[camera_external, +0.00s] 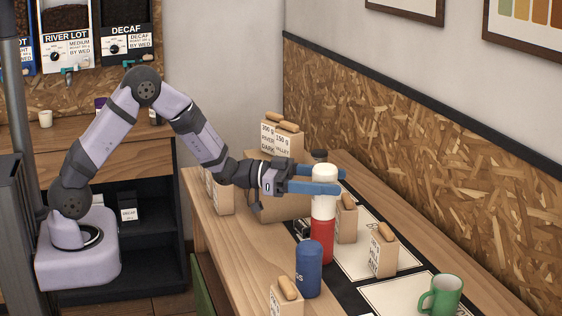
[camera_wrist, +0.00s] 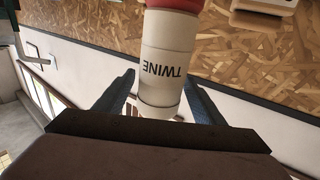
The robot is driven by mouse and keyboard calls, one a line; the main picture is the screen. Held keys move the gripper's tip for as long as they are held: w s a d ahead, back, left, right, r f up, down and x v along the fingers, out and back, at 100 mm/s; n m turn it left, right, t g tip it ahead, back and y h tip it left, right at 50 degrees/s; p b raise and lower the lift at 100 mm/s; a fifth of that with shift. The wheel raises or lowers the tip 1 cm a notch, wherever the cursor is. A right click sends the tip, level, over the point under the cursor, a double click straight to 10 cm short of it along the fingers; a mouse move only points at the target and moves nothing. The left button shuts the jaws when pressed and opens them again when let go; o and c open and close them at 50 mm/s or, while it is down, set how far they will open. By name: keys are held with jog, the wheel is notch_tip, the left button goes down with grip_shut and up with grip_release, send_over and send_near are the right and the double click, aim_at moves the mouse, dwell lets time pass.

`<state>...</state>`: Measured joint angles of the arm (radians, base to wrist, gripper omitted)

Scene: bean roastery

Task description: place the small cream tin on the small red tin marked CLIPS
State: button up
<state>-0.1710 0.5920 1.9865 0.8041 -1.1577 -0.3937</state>
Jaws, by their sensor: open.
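The small cream tin (camera_external: 323,205), lettered TWINE in the wrist view (camera_wrist: 168,50), stands upright on a red tin (camera_external: 321,240). The two look lined up and touching. Only a red edge of the lower tin (camera_wrist: 175,4) shows in the wrist view, and no CLIPS lettering is readable on it. My gripper (camera_external: 334,181) is at the upper part of the cream tin, its blue fingers on either side. In the wrist view my gripper (camera_wrist: 160,78) is open, with gaps visible between the fingers and the tin.
A blue tin (camera_external: 308,268) stands in front of the red tin. Labelled bags with wooden clips (camera_external: 383,255) stand nearby, some (camera_external: 280,140) behind my gripper. A green mug (camera_external: 440,296) stands at the front right. The chipboard wall (camera_external: 420,150) runs along the table's right side.

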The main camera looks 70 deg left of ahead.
jog(key=b+v, duration=0.2)
jog(key=v, duration=0.7)
jog(key=shift+s+a, duration=0.1)
